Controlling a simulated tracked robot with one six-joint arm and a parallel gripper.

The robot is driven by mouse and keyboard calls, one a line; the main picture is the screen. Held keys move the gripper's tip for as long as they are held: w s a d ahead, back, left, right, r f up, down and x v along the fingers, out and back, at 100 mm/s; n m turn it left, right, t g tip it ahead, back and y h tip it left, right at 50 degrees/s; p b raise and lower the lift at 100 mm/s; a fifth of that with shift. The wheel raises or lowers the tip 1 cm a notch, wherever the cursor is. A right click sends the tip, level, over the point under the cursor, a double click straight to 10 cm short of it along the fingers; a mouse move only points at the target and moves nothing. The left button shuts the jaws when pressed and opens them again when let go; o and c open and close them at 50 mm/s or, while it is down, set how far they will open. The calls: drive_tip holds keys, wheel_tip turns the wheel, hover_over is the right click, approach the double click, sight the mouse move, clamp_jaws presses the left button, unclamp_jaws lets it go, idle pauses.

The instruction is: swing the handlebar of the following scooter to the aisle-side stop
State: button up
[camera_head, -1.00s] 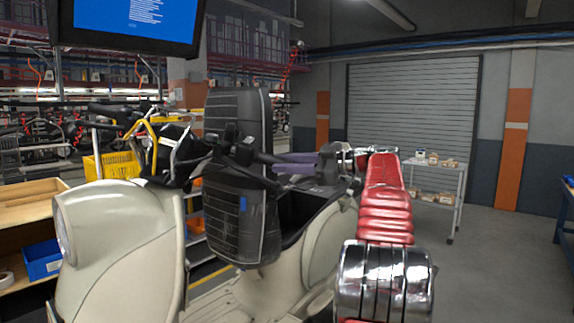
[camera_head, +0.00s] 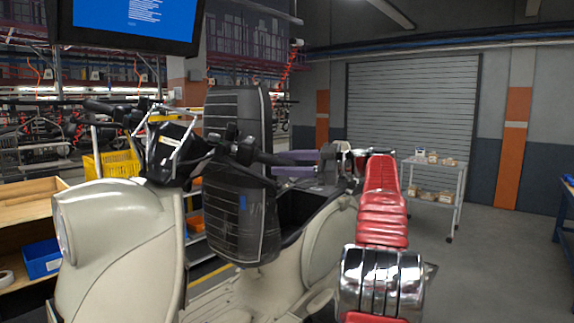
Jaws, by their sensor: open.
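A cream scooter (camera_head: 120,240) fills the left and middle of the view, its headlight facing left. Its dark handlebar (camera_head: 180,150) spans above the front shield. One grip (camera_head: 103,107) points up and left; the other grip (camera_head: 262,157) points right. My gripper (camera_head: 285,163) reaches in from the right with two purple-grey fingers, open, at the end of the right grip. The fingers overlap the grip end in the picture; I cannot tell whether they touch it. A tall black ribbed seat-like part (camera_head: 240,220) stands upright behind the handlebar and the right grip.
A grey shelf cart (camera_head: 433,180) stands at the back right before a roller shutter (camera_head: 412,120). A wooden rack with a blue bin (camera_head: 42,259) is at left, near a yellow crate (camera_head: 112,165). A screen (camera_head: 130,20) hangs above. The floor at right is clear.

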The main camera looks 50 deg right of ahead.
drive_tip(key=shift+s, duration=0.15)
drive_tip(key=v, duration=1.3)
drive_tip(key=shift+s+d, duration=0.15)
drive_tip(key=shift+s, duration=0.05)
drive_tip(key=shift+f, duration=0.1)
